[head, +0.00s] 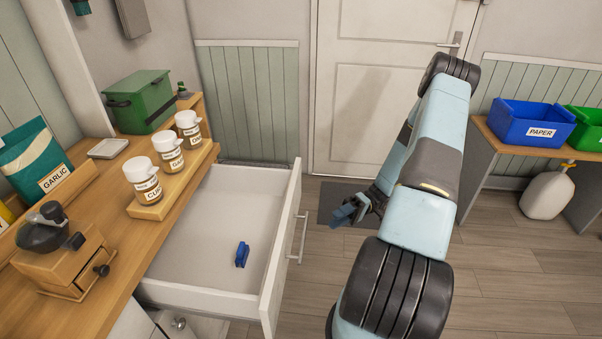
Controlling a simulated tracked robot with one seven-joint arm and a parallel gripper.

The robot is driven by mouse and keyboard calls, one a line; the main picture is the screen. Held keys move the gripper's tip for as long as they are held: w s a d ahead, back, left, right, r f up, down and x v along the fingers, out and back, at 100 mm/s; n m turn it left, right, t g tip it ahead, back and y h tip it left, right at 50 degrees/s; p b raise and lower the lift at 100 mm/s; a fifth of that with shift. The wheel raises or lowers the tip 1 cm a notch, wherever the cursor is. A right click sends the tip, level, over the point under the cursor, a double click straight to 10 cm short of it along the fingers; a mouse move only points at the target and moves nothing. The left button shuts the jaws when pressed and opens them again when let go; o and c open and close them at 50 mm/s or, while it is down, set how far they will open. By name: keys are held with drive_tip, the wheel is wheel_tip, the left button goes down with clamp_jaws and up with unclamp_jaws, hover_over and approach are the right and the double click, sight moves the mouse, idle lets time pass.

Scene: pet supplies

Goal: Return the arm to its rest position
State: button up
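My arm (428,190) is light blue, dark grey and black, and it rises at the right of the middle, in front of the door. It bends at the top and comes back down. My gripper (352,211) hangs at its lower end, to the right of the open drawer and above the floor. A blue part shows at the fingertips. The gripper is small and partly hidden by my arm, so I cannot tell whether it is open or shut.
A white drawer (205,205) stands open with a small blue object (242,254) inside. The wooden counter (118,255) holds several spice jars, a grinder (62,258) and a green box (140,100). A side table (510,143) carries a blue PAPER bin (531,122). Floor is clear at lower right.

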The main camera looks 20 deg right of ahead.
drive_tip(key=a+r+m+t+h, duration=0.1)
drive_tip(key=a+r+h, duration=0.2)
drive_tip(key=r+h, duration=0.65)
drive_tip(key=a+r+h, duration=0.3)
drive_tip(key=r+h, duration=0.1)
drive_tip(key=r, duration=1)
drive_tip(key=s+a+r+m+t+h, duration=0.2)
drive_tip(key=s+r+t, duration=0.3)
drive_tip(key=r, duration=0.4)
drive_tip(key=s+a+r+m+t+h, duration=0.2)
drive_tip(key=s+a+r+t+h, duration=0.1)
drive_tip(key=s+r+t, duration=0.2)
drive_tip(key=shift+v, duration=2.25)
